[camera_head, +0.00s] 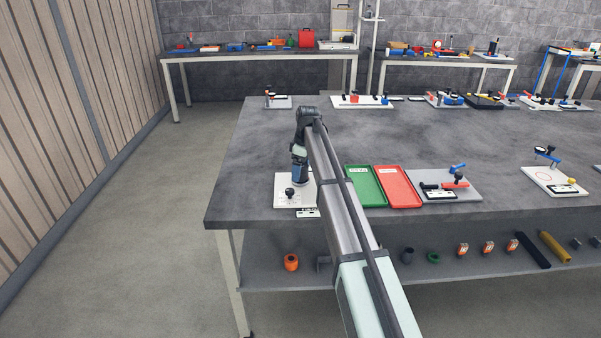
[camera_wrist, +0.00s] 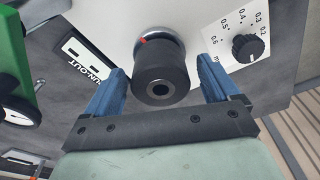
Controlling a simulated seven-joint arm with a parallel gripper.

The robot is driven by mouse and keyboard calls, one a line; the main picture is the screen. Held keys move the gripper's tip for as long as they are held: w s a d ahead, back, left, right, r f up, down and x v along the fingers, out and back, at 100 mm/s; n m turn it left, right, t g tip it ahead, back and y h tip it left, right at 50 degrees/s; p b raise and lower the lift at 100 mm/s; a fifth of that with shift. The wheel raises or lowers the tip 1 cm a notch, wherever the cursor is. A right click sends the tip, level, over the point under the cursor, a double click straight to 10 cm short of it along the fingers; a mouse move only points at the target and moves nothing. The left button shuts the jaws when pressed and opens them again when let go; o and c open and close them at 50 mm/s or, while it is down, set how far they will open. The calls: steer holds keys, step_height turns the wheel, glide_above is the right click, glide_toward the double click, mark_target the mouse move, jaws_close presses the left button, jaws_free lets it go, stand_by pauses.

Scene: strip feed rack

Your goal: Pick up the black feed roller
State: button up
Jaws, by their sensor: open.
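The black feed roller (camera_wrist: 160,72) is a short cylinder with a hole in its end face. It sits against a silver collar with a red mark on a white plate (camera_wrist: 190,15). My gripper (camera_wrist: 163,88) is open, with one blue finger on each side of the roller and a gap showing on both sides. In the head view my gripper (camera_head: 300,180) points down over the white plate (camera_head: 283,183) near the left end of the bench. The roller cannot be made out there, hidden by my gripper.
A black knob (camera_wrist: 249,48) with a numbered dial stands on the plate beside the right finger. A RUN-OUT label (camera_wrist: 85,60) lies left of the roller. In the head view, a green tray (camera_head: 366,200) and a red tray (camera_head: 398,190) lie right of my arm.

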steer(key=shift+f, duration=0.25)
steer(key=c, duration=1.2)
step_height(320, 180, up, 9)
steer(key=shift+f, duration=0.1)
steer(key=shift+c, duration=0.2)
steer(key=s+d+f+m, duration=0.1)
steer(key=s+d, duration=0.1)
steer(key=d, duration=2.1)
steer(key=shift+d+f+m, duration=0.15)
steer(key=shift+m, duration=0.15)
